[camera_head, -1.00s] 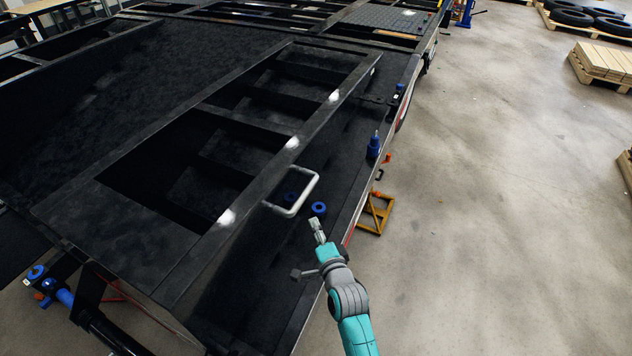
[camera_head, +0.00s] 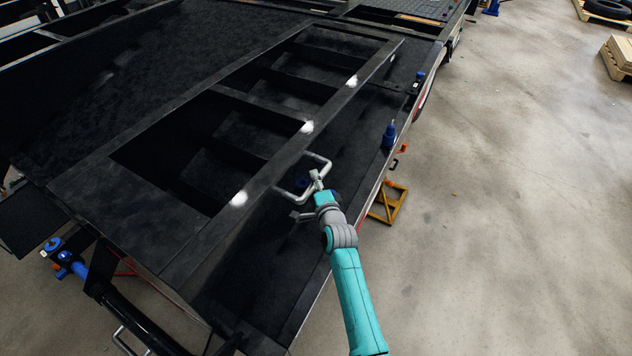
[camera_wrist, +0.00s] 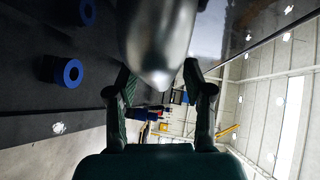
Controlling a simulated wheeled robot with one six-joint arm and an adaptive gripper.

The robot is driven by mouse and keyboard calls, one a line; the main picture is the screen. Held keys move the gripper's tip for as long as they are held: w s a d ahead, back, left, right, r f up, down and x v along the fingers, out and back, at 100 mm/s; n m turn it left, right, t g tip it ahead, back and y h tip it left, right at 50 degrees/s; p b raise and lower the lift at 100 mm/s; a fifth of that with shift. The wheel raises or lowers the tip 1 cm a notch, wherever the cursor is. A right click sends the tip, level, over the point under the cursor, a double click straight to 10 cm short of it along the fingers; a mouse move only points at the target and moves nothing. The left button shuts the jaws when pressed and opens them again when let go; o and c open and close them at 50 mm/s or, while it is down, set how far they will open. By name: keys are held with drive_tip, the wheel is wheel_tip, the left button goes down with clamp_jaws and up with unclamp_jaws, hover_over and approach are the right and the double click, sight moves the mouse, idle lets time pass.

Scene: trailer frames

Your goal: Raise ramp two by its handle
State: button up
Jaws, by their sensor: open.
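Ramp two, a long black frame with several cross members (camera_head: 262,172), lies on the black trailer deck. Its pale metal U-shaped handle (camera_head: 290,195) stands out from the rail on the right side. My gripper (camera_head: 316,181) is at the handle's outer bar, coming from the lower right. In the wrist view the handle (camera_wrist: 158,45) is a large grey rounded bar, very close. My gripper's fingers (camera_wrist: 160,90) are spread, one on each side of the bar's lower end. I cannot tell whether they touch it.
A blue bottle-shaped fitting (camera_head: 388,137) stands near the deck's right edge. A yellow stand (camera_head: 389,204) is below that edge. Blue round fittings (camera_wrist: 67,72) show on the dark deck in the wrist view. Concrete floor (camera_head: 510,200) on the right is clear.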

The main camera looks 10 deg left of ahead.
drive_tip(key=shift+w+a, duration=0.2)
drive_tip(key=shift+w, duration=0.15)
clamp_jaws()
